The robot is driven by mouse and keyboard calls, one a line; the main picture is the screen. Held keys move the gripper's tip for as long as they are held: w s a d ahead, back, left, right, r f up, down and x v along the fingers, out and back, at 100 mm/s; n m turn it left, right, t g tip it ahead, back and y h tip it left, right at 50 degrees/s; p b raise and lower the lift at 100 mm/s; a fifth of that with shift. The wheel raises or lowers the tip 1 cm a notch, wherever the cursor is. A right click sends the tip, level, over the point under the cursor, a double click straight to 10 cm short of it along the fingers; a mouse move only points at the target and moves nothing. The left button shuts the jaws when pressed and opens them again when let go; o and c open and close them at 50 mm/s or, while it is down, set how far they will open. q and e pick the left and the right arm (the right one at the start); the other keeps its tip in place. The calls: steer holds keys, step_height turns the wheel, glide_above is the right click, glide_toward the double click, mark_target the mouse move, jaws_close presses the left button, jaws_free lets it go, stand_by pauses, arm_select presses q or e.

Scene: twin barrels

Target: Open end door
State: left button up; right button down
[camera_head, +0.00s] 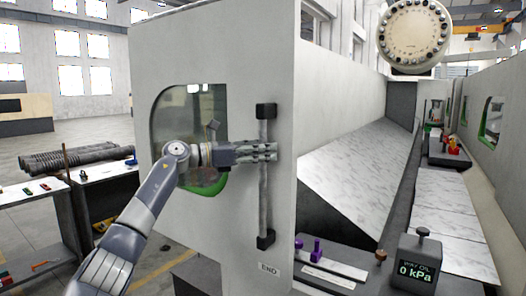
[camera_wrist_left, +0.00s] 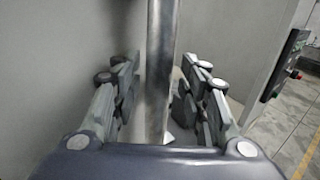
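The end door (camera_head: 215,50) is a tall pale panel with a rounded, green-edged window and an "END" label (camera_head: 269,268) at its lower right. Its handle (camera_head: 264,210) is a vertical metal bar between two black mounts near the door's right edge. My left gripper (camera_head: 268,151) is at the bar's upper-middle part, reaching in from the left. In the left wrist view the bar (camera_wrist_left: 163,60) stands between the two spread fingers (camera_wrist_left: 160,95), with a gap visible on each side. The fingers are open around the bar. My right gripper is out of view.
Right of the door edge is a long bay with a sloped marbled panel (camera_head: 360,165). A gauge box reading 0 kPa (camera_head: 415,262) and purple-knobbed fittings (camera_head: 317,250) sit low there. A bench with dark rods (camera_head: 80,158) stands at left; the floor behind is open.

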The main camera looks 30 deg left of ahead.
arm_select(q)
steer(key=v, duration=1.2)
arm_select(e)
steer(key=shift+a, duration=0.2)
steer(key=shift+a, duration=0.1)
